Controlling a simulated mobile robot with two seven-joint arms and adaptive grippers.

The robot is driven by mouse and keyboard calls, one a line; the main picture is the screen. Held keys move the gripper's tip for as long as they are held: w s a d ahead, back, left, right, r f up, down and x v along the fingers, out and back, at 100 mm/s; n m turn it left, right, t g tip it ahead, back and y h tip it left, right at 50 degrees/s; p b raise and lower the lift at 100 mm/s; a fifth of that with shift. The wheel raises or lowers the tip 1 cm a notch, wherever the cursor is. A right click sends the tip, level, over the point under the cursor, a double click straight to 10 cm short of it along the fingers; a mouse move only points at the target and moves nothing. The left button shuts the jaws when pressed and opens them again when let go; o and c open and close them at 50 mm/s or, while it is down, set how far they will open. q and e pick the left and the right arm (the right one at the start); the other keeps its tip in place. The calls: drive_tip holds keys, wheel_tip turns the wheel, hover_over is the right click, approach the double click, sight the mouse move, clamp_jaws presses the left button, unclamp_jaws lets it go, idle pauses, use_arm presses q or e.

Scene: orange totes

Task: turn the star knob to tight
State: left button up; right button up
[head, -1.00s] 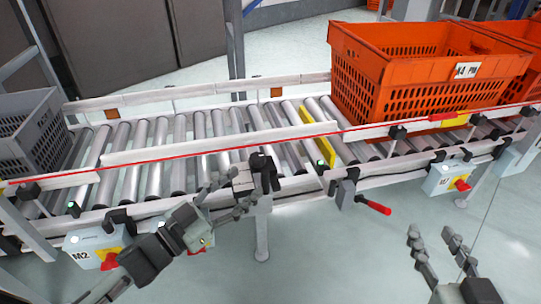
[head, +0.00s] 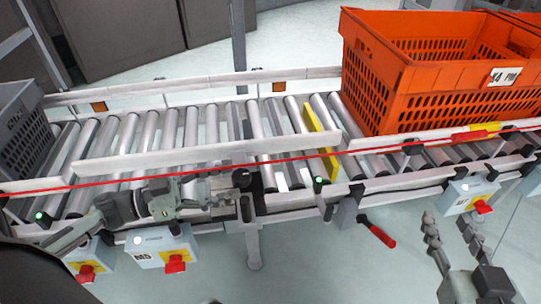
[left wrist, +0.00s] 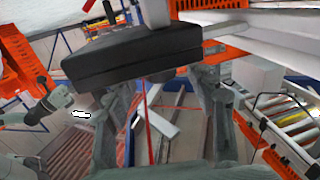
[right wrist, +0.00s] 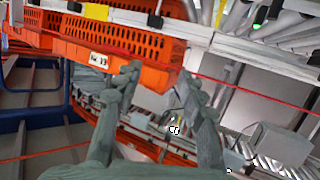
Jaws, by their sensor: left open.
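A small black knob (head: 242,178) sits on a dark bracket at the near side rail of the roller conveyor, left of the yellow bar. I cannot make out its star shape or any tight mark. My left gripper (head: 222,191) is open, lying nearly level along the rail with its fingertips just left of the knob. I cannot tell whether they touch. In the left wrist view, a dark block (left wrist: 130,55) stands in front of the spread fingers (left wrist: 163,100). My right gripper (head: 450,220) is open and empty, low at the right, away from the conveyor.
An orange tote (head: 400,95) stands on the rollers at the right, a grey tote (head: 25,130) at the left. A red cord (head: 150,178) runs along the rail. A red-handled lever (head: 377,234) and switch boxes (head: 160,246) hang at the near side. The floor in front is open.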

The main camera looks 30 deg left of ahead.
sight(258, 179)
use_arm(q)
drive_tip(key=shift+w+d, duration=0.1)
drive_tip(key=shift+w, duration=0.15)
drive_tip(key=shift+w+d, duration=0.2)
drive_tip(key=shift+w, duration=0.05)
drive_tip(key=x, duration=0.6)
drive_tip(key=shift+w+d+b, duration=0.1)
drive_tip(key=shift+d+b, duration=0.2)
drive_tip(key=shift+b, duration=0.1)
use_arm(e)
drive_tip(key=shift+t+y, duration=0.7)
drive_tip(key=shift+t, duration=0.2)
drive_tip(key=r, duration=0.1)
drive_tip(key=a+r, duration=0.2)
drive_tip(key=shift+r, duration=0.35)
use_arm(q)
drive_tip(key=shift+c, duration=0.6)
clamp_jaws()
